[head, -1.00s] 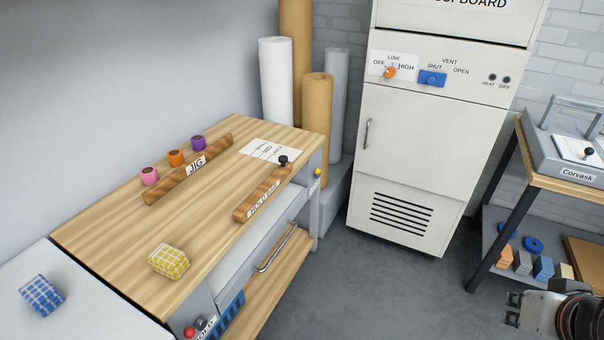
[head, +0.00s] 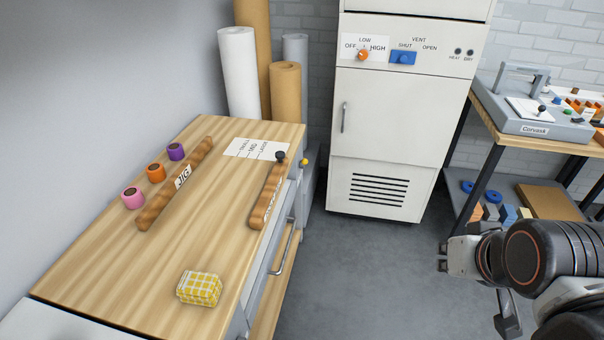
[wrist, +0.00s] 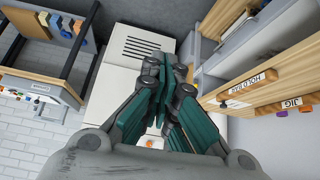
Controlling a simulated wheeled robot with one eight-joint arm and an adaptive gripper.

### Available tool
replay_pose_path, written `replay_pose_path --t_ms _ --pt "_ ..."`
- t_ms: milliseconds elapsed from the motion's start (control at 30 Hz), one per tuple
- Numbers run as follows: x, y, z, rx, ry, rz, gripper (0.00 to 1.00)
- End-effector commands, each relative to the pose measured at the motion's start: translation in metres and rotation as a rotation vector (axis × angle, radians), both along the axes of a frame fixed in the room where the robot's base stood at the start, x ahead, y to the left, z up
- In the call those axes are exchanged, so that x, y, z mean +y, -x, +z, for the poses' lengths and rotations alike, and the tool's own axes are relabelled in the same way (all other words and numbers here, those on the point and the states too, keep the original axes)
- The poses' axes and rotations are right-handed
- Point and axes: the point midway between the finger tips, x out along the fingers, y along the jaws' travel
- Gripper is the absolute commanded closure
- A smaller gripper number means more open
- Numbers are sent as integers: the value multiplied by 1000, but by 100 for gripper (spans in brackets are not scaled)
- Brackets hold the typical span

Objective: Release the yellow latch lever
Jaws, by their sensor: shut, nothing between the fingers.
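The yellow latch lever (head: 305,161) shows as a small yellow tip on a grey housing, at the far right corner of the wooden bench (head: 110,262) in the head view. It is too small to tell its position. My gripper (wrist: 165,65) is shut and empty in the wrist view, with its teal fingers together. It points toward the pale cabinet and floor, apart from the bench. In the head view my arm is at the lower right, across open floor from the lever.
A dark-knobbed wooden bar (head: 267,200) and drawer handle (head: 285,245) are near the lever. Paper rolls (head: 239,75) stand behind the bench. A white cabinet (head: 385,135) stands at the back, with a shelf table (head: 560,145) right. Grey floor (head: 365,270) between is clear.

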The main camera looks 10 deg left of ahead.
Motion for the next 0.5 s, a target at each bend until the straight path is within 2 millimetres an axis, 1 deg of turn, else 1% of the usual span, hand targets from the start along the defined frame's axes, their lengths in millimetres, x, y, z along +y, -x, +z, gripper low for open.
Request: replay_pose_path --t_ms 67,133,167,233,267,367,400,467,500 --pt "0 -4 2 -3 12 13 100" --pt "0 -14 7 -9 38 41 100" --pt "0 -19 9 -13 56 59 100" --pt "0 -37 16 -23 110 114 100" --pt "1 -46 20 -28 137 142 100" --pt "3 -83 30 -49 247 252 100" --pt "5 -98 34 -56 293 297 100" --pt "7 -122 38 -69 362 366 100" --pt "10 -138 40 -76 410 411 100"
